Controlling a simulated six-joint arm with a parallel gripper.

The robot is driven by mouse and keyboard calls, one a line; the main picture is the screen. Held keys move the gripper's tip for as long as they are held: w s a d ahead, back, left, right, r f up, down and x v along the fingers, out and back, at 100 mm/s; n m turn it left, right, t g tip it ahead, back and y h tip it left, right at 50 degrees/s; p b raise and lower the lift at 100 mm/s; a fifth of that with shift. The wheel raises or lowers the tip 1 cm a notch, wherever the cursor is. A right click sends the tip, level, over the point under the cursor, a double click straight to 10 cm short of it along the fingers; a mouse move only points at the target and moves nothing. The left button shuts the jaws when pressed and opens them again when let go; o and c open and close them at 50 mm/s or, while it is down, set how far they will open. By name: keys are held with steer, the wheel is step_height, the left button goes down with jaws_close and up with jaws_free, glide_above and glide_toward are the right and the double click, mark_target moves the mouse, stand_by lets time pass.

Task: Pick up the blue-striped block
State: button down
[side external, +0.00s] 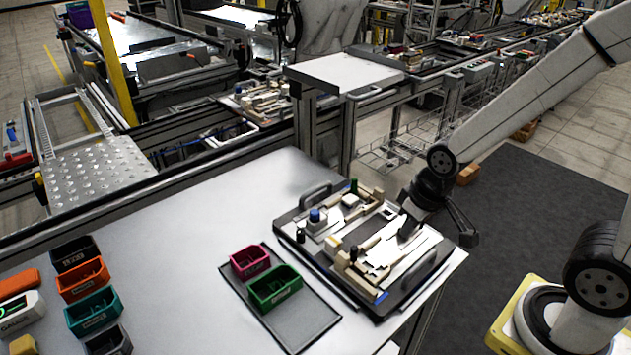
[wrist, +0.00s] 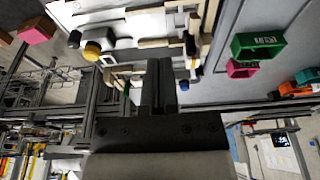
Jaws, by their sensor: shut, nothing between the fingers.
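My gripper (side external: 408,228) is shut and empty, low over the right part of the pallet fixture (side external: 436,277). In the wrist view its dark fingers (wrist: 165,68) are together, pointing toward the fixture. I cannot make out a clearly blue-striped block. A block with a blue round top (side external: 314,216) stands at the fixture's left, apart from my gripper. A small blue piece (side external: 382,296) shows at the fixture's front edge. The wrist view shows a round blue part (wrist: 184,71) beside the fingers. Whether any is the striped block is too small to tell.
A dark tray (side external: 320,327) left of the fixture holds a magenta bin (side external: 249,262) and a green bin (side external: 275,288). Orange (side external: 83,279) and teal (side external: 93,311) bins stand at the far left. The table is clear behind the tray.

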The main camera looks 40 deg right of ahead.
steer(key=shift+c, duration=1.4)
jaws_free()
steer(key=w+f+m+t+y, duration=0.3)
steer(key=w+m+y, duration=0.6)
steer(key=m, duration=1.3)
steer(key=w+d+m+t+h, duration=0.4)
steer(key=w+d+m+t, duration=0.3)
steer(key=d+m, duration=0.2)
steer(key=shift+w+d+r+m, duration=0.3)
steer(key=shift+w+d+r, duration=0.1)
steer(key=shift+d, duration=0.35)
